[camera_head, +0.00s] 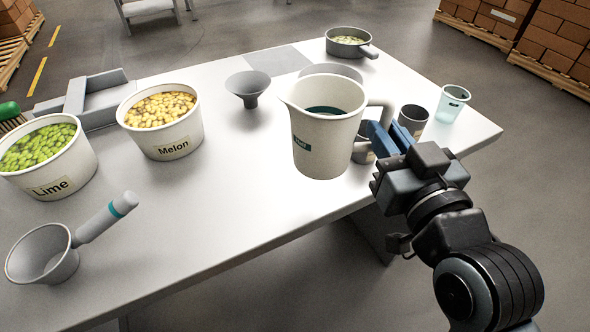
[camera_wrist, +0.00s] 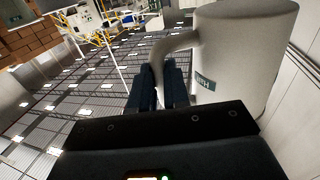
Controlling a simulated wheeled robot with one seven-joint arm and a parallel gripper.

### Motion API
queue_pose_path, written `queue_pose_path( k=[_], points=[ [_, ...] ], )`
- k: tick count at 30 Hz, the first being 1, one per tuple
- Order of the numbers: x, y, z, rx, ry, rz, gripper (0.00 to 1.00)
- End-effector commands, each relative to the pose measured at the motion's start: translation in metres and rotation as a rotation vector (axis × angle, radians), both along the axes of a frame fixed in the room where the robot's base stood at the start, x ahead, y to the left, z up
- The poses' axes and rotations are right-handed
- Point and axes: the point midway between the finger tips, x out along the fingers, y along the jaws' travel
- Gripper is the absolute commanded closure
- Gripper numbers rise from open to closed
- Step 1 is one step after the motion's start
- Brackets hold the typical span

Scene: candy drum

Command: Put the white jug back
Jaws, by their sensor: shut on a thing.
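The white jug (camera_head: 322,140) is at the right-middle of the table in the head view, roughly upright, with dark liquid or a dark interior at its open top. Its handle (camera_head: 380,112) points right, toward my gripper. My gripper (camera_head: 384,138) is shut on that handle. The wrist view shows the jug (camera_wrist: 240,50) at the right, with the blue fingers (camera_wrist: 160,85) closed around the handle (camera_wrist: 172,42). I cannot tell whether the jug's base touches the table.
Lime tub (camera_head: 75,165), Melon tub (camera_head: 175,135) and scoop (camera_head: 55,250) stand at left. A funnel (camera_head: 248,88) and a pan (camera_head: 348,42) are behind. A dark cup (camera_head: 413,120) and a clear cup (camera_head: 452,103) stand close right of the jug. The front middle of the table (camera_head: 220,220) is clear.

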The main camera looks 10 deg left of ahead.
Motion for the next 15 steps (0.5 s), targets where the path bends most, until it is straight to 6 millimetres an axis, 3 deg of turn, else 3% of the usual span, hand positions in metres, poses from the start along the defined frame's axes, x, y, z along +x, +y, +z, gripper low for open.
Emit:
queue_pose_path(
  k=[9,15],
  points=[
    [0.018,0.065,-0.041,-0.003,0.0,0.002,1.0],
    [0.024,0.089,-0.055,-0.001,0.0,0.002,1.0]
  ],
)
